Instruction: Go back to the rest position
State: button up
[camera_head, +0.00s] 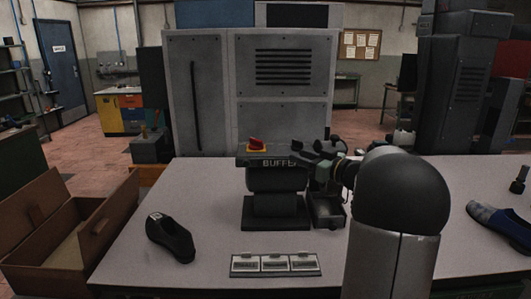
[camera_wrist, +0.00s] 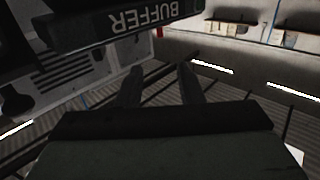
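My gripper (camera_wrist: 160,76) shows in the wrist view with its two dark fingers apart and nothing between them. In the head view my arm reaches in from the lower right, and its end is beside the right side of the dark buffer machine (camera_head: 276,212); the fingers are hard to make out there. In the wrist view the buffer's label plate (camera_wrist: 125,22) appears upside down, close by at the top. I cannot tell whether the gripper touches the machine.
On the grey table (camera_head: 220,190) are a black shoe (camera_head: 171,238), a three-part labelled panel (camera_head: 275,264) and a blue-and-dark shoe (camera_head: 497,223) at right. An open cardboard box (camera_head: 30,267) is at left. A large grey cabinet (camera_head: 200,100) stands behind the buffer.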

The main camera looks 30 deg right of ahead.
jog(key=shift+w+a, duration=0.1)
jog(key=s+a+f+m+g+h, duration=0.5)
jog(key=a+f+m+h, duration=0.15)
jog(key=a+h, duration=0.4)
jog(key=s+a+f+g+y, duration=0.1)
jog(key=s+a+f+g, duration=0.2)
jog(key=s+a, duration=0.3)
jog(key=s+a+f+n+g+y, duration=0.1)
jog(key=s+a+f+g, duration=0.3)
jog(key=s, duration=0.7)
jog(key=s+a+f+n+g+y, duration=0.1)
jog(key=s+a+f+g, duration=0.3)
jog(key=s, duration=0.5)
jog(key=a+f+y, duration=0.1)
jog(key=a+f, duration=0.1)
jog(key=a, duration=0.1)
jog(key=shift+s+a+f, duration=0.2)
jog(key=shift+s+a, duration=0.1)
jog(key=shift+s, duration=0.05)
